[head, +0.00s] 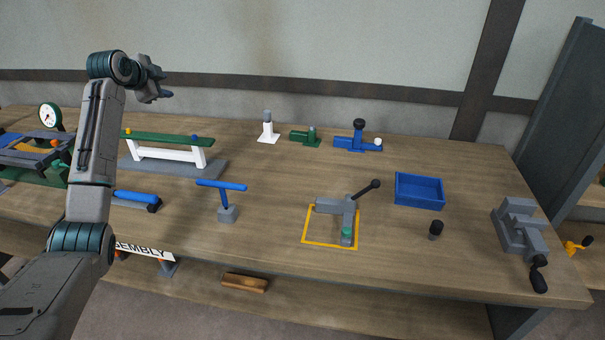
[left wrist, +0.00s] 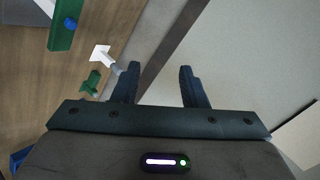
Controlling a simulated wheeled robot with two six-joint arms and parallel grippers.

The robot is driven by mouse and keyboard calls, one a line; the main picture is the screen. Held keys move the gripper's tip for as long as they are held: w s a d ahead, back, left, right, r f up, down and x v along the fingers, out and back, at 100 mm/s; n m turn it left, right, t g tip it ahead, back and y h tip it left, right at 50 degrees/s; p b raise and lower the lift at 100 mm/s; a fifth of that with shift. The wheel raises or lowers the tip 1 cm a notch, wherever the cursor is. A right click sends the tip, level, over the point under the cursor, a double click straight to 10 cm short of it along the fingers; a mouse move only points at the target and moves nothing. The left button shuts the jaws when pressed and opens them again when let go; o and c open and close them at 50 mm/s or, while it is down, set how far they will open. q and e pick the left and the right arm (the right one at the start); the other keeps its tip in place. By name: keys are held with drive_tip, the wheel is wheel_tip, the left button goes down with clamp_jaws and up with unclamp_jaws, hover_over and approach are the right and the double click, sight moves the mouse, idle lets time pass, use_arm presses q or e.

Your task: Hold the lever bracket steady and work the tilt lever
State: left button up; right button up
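The lever bracket (head: 333,206) is a grey angled piece inside a yellow outlined square on the workbench, with a green part (head: 347,232) at its near end. The tilt lever (head: 364,191) is a dark rod with a black ball knob, leaning up to the right from the bracket. My left gripper (head: 163,85) is raised high at the left, far from the bracket and above the back of the bench. In the left wrist view its two fingers (left wrist: 158,84) are apart with nothing between them. My right gripper is in neither view.
A blue tray (head: 419,191) and a small black knob (head: 435,231) stand right of the bracket. A grey vise (head: 520,232) is at the right end. A blue T-shaped tool (head: 224,198) stands to the left. White, green and blue fixtures line the back. Bare wood surrounds the yellow square.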

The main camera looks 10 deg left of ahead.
use_arm(q)
drive_tip(key=d+f+m+g+h, duration=0.1)
drive_tip(key=d+f+g+h, duration=0.1)
drive_tip(key=d+f, duration=0.6)
drive_tip(key=m+g+h, duration=0.5)
drive_tip(key=g, duration=0.5)
approach(321, 199)
drive_tip(key=x, duration=0.9)
drive_tip(key=shift+s+d+f, duration=0.15)
drive_tip(key=shift+d+f, duration=0.1)
clamp_jaws()
drive_tip(key=shift+f, duration=0.15)
drive_tip(key=shift+o, duration=0.8)
unclamp_jaws()
